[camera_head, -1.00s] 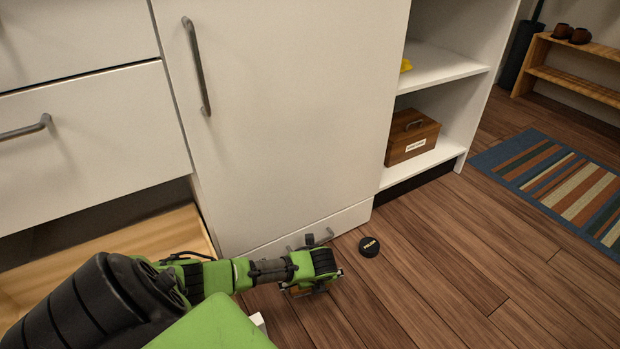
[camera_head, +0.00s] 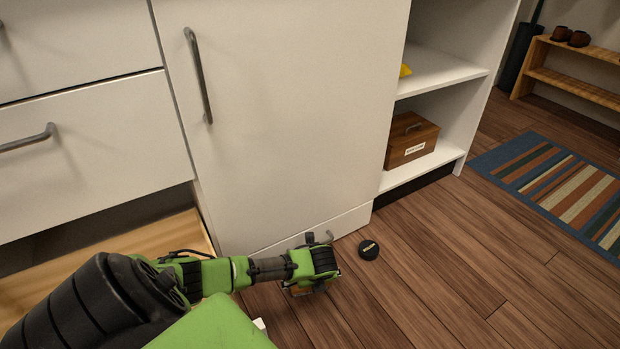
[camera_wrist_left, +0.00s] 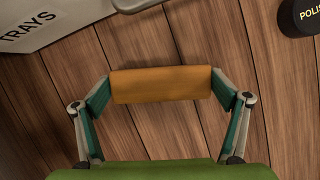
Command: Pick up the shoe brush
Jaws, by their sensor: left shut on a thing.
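The shoe brush (camera_wrist_left: 160,85) shows in the left wrist view as an orange-brown wooden block lying across between my fingers. My left gripper (camera_wrist_left: 162,88) is shut on it, with one finger at each end. In the head view my left gripper (camera_head: 312,288) is low over the floor in front of the cabinet, and it hides most of the brush. Whether the brush touches the floor I cannot tell. My right gripper is not in view.
A round black polish tin (camera_head: 369,249) stands on the floor just right of my gripper; it also shows in the left wrist view (camera_wrist_left: 300,16). The white cabinet (camera_head: 280,110) with a low drawer is close behind. An open wooden drawer (camera_head: 165,238) is at left.

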